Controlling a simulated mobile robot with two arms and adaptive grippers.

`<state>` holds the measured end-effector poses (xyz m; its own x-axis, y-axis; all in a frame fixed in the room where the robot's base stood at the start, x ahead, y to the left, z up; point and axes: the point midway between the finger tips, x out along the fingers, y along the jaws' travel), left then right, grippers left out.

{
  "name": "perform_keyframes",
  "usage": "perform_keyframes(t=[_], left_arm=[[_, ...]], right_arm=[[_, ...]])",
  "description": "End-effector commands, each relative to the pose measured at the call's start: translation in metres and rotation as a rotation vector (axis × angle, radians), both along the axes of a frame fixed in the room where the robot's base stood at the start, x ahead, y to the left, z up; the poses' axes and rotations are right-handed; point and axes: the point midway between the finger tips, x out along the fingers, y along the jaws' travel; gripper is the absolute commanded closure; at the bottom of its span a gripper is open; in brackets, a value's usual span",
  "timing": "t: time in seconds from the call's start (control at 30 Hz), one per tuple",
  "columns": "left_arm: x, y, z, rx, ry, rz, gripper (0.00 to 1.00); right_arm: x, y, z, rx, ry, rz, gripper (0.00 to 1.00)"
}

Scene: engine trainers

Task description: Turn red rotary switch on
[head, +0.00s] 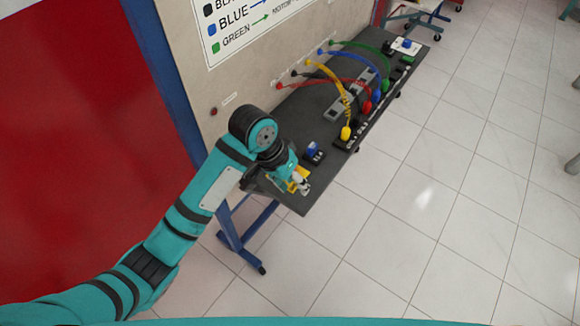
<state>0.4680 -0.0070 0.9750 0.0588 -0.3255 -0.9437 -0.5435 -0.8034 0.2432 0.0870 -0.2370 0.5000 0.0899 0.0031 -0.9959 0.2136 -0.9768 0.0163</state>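My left arm reaches in from the left. Its gripper (301,185) is at the near end of the dark bench top (309,198), right over a small yellow part (297,174). The gripper is small here and partly covers the yellow part, so I cannot tell whether its fingers are open or shut, or whether they touch it. No red rotary switch can be made out; it may be hidden under the gripper. A small dark red round part (213,111) sits on the upright panel (190,60), left of the gripper. My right gripper is not in view.
A blue-topped device (313,152) stands just beyond the gripper. Farther along the bench are red, yellow, blue and green cables and a grey metal bracket (336,110). A sign (240,25) is on the panel. Tiled floor (430,210) at right is clear.

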Motion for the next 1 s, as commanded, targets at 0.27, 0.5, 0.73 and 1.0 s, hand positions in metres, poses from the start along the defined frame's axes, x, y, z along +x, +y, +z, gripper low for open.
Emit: perform_keyframes(t=[0.27, 0.5, 0.73, 1.0], left_arm=[[0.054, -0.006, 0.083, 0.195, 0.03, -0.085, 0.62], [0.075, 0.007, 0.134, 0.323, 0.051, -0.066, 0.62], [0.077, 0.009, 0.127, 0.337, 0.057, -0.06, 0.62], [0.076, 0.009, 0.073, 0.337, 0.058, -0.062, 0.62]], right_arm=[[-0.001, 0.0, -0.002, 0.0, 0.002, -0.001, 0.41], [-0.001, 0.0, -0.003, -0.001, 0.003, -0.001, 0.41], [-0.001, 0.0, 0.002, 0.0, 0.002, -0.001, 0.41], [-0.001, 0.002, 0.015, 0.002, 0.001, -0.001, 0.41]])
